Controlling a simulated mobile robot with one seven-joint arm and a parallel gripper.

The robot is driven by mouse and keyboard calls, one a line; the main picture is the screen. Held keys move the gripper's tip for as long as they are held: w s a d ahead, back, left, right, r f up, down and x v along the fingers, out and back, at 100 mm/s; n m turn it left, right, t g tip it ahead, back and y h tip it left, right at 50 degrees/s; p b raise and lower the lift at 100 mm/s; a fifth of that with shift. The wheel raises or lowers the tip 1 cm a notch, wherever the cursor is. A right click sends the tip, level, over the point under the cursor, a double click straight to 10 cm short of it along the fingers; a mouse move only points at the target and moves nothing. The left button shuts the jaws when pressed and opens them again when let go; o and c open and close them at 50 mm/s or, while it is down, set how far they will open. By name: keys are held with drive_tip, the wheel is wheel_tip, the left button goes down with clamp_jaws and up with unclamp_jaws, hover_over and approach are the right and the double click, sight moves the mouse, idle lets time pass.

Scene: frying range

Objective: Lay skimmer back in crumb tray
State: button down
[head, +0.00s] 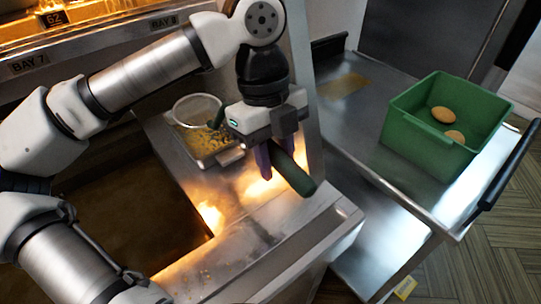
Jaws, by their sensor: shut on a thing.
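The skimmer has a round wire-mesh head (197,109) and a dark green handle (296,177). My gripper (283,166) is shut on the handle, with one purple finger on each side of it. The handle's end sticks out past the fingers towards the lower right. The crumb tray (228,157) is a shallow metal tray with yellow-brown crumbs on the steel counter. The mesh head is over the tray's far part. I cannot tell whether it touches the tray. My gripper hides the middle of the handle.
A fryer well (120,215) of dark oil lies left of the steel counter (290,222). A steel cart (375,200) on the right bears a green bin (427,149) with two brown oval items. Bay signs (30,64) line the heated shelf at the back left.

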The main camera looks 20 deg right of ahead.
drive_tip(key=shift+w+b+x, duration=0.2)
drive_tip(key=shift+b+x, duration=0.65)
drive_tip(key=shift+x, duration=0.2)
drive_tip(key=shift+w+b+x, duration=0.25)
drive_tip(key=shift+b+x, duration=0.55)
drive_tip(key=shift+x, duration=0.25)
drive_tip(key=shift+a+f, duration=0.1)
drive_tip(key=shift+a, duration=0.1)
drive_tip(key=c, duration=1)
unclamp_jaws()
drive_tip(key=shift+o, duration=0.2)
drive_tip(key=shift+s+d+p+v, duration=0.1)
drive_tip(key=shift+s+p+v, duration=0.1)
drive_tip(key=shift+p+v, duration=0.65)
drive_tip(key=shift+s+d+p+v, duration=0.15)
drive_tip(key=shift+p+v, duration=0.3)
drive_tip(key=shift+v, duration=0.7)
drive_tip(key=shift+s+p+v, duration=0.25)
drive_tip(key=shift+p+v, duration=0.4)
drive_tip(key=shift+v, duration=0.3)
drive_tip(key=shift+s, duration=0.1)
